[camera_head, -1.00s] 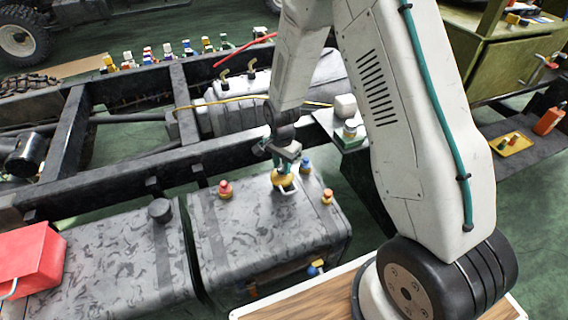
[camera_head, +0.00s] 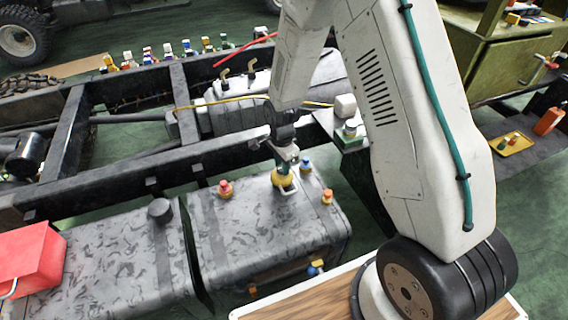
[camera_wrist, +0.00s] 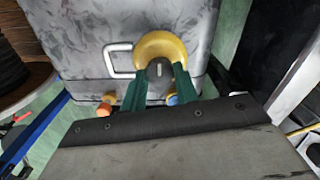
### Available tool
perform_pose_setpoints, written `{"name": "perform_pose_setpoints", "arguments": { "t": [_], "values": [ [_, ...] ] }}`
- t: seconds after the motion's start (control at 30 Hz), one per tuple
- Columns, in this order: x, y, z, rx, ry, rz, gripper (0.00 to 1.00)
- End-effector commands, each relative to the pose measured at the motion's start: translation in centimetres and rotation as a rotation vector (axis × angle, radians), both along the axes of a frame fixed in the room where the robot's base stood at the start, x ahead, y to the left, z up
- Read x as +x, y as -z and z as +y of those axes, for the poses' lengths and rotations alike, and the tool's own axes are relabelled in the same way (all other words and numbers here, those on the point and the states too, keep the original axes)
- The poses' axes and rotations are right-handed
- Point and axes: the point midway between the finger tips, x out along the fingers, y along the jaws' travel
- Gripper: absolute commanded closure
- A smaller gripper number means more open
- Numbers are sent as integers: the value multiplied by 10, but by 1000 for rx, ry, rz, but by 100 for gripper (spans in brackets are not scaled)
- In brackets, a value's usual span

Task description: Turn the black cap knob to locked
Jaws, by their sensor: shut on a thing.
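In the wrist view a dark grey-black knob (camera_wrist: 160,74) with a short white line sits at the centre of a round yellow base (camera_wrist: 160,43) on the grey tank. The two green fingers of my gripper (camera_wrist: 159,78) stand on either side of it, shut on it. The white line points up the picture, roughly along the fingers. In the head view my gripper (camera_head: 285,168) comes down from above onto the yellow base (camera_head: 283,181), and its fingers hide the knob. No locked marking is readable.
A metal handle loop (camera_wrist: 118,60) is beside the yellow base. Red (camera_head: 225,189), blue (camera_head: 305,164) and orange (camera_head: 327,196) fittings stand nearby on the tank. Another black cap (camera_head: 160,210) is on the left tank, near a red box (camera_head: 28,262). The frame rail runs behind.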

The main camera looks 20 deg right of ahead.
Motion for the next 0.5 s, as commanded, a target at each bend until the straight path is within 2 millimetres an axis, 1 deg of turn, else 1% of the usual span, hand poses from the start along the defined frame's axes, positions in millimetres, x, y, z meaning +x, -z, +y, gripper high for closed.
{"name": "perform_pose_setpoints", "arguments": {
  "t": [0.1,0.13,0.17,0.2,0.5],
  "values": [
    [0,0,0,0,0,0,93],
    [0,0,0,0,0,0,62],
    [0,0,0,0,0,0,53],
    [0,0,0,0,0,0,48],
    [0,-2,-1,0,1,-1,48]
  ]
}}
